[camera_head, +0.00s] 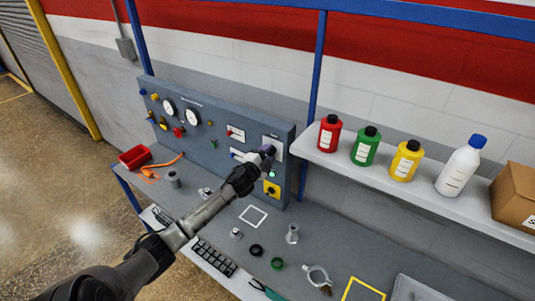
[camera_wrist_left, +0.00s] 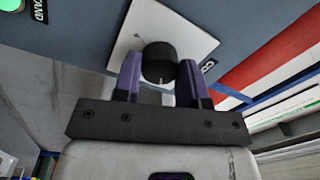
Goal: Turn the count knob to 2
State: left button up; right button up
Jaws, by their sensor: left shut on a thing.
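The count knob (camera_wrist_left: 159,64) is a round black knob on a white square plate (camera_wrist_left: 185,36), seen in the left wrist view. In the head view the plate (camera_head: 272,142) sits at the right end of the blue-grey control panel, and my gripper hides the knob. My left gripper (camera_wrist_left: 160,82) is shut on the knob, with one purple finger on each side. In the head view the left gripper (camera_head: 267,152) reaches the panel from the lower left. A pale pointer line shows on the knob's lower part; the number it points at cannot be read. My right gripper is not in view.
A green light (camera_head: 272,174) and a yellow plate with a dark knob (camera_head: 271,189) sit just below on the control panel (camera_head: 226,156). A shelf (camera_head: 400,185) with several bottles juts out to the right.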

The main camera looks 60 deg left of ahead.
pick_arm(q)
jog(key=shift+m+h, duration=0.3)
jog(key=shift+m, duration=4)
jog(key=o, duration=0.9)
jog(key=shift+s, duration=0.1)
jog(key=shift+f+b+v, duration=0.1)
jog(key=shift+b+v, duration=0.05)
jog(key=shift+v, duration=3.25)
jog(key=shift+f+b+v, duration=0.15)
jog(key=shift+v, duration=3.25)
